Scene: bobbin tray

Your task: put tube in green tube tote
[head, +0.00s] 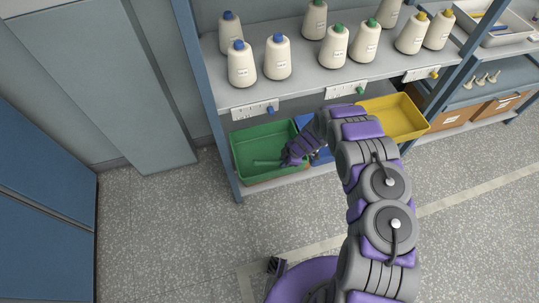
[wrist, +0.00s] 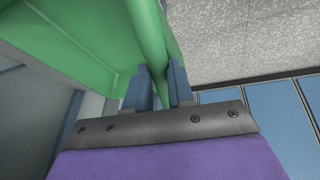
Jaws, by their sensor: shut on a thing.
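The green tube tote (head: 243,172) sits on the lower shelf at the left, open at the top. It fills the upper left of the wrist view (wrist: 50,45). My gripper (head: 285,161) reaches in at the tote's right side.
A blue tote (head: 304,122), partly hidden by my arm, stands beside the green one, and a yellow tote (head: 402,117) is farther right. The upper shelf (head: 300,84) above holds several yarn cones. A blue shelf post (head: 212,110) stands left. The floor in front is clear.

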